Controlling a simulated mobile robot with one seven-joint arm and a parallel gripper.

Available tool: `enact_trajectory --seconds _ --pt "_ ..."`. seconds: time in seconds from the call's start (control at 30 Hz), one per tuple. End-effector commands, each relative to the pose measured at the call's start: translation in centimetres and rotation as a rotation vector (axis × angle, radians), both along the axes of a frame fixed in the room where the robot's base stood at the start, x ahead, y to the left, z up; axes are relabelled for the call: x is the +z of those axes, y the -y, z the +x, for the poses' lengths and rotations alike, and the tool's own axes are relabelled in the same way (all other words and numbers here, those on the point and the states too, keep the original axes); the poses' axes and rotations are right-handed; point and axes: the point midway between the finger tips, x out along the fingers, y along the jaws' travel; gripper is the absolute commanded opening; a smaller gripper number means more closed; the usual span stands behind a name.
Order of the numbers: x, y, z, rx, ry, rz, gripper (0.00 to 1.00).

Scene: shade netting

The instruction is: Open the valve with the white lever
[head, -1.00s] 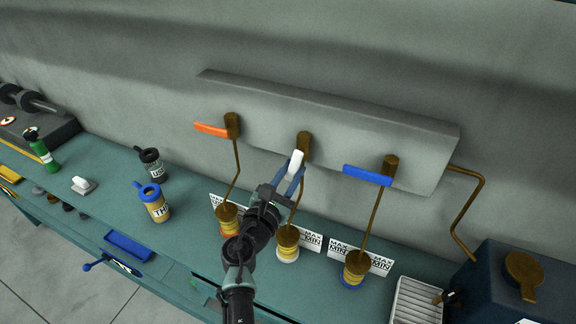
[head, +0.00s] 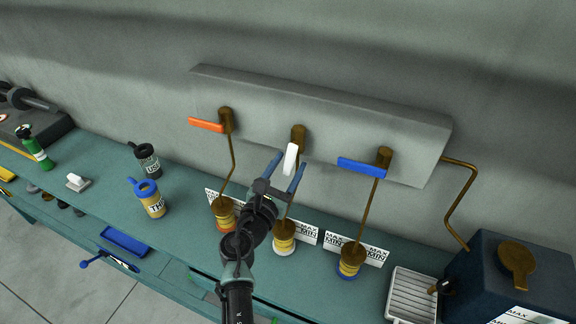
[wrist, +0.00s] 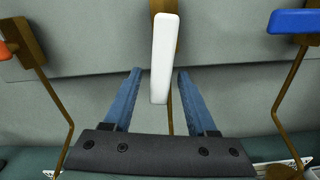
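The white lever (head: 290,161) is on the middle brass valve (head: 299,135) of three on a grey wall panel. In the wrist view the white lever (wrist: 163,60) points down toward me. My gripper (head: 285,170) is open, with one blue finger on each side of the lever's lower end. In the wrist view my gripper (wrist: 159,71) shows a gap between each finger and the lever, so it holds nothing. I cannot tell exactly how deep the lever sits between the fingertips.
An orange lever (head: 206,125) is on the left and a blue lever (head: 361,168) on the right. Thin brass pipes run down to brass cups (head: 284,237) on the green bench (head: 110,190). A dark box (head: 510,270) and a white ribbed tray (head: 411,296) stand at right.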

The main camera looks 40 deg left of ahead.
Motion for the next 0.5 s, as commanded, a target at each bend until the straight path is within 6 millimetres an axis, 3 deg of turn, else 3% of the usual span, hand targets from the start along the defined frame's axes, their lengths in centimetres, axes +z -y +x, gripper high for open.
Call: enact_trajectory --seconds 0.27,0.5 --pt "-0.1 0.2 -0.7 0.000 -0.001 0.002 0.57" --pt "-0.2 1.0 -4.4 0.000 -0.003 0.002 0.57"
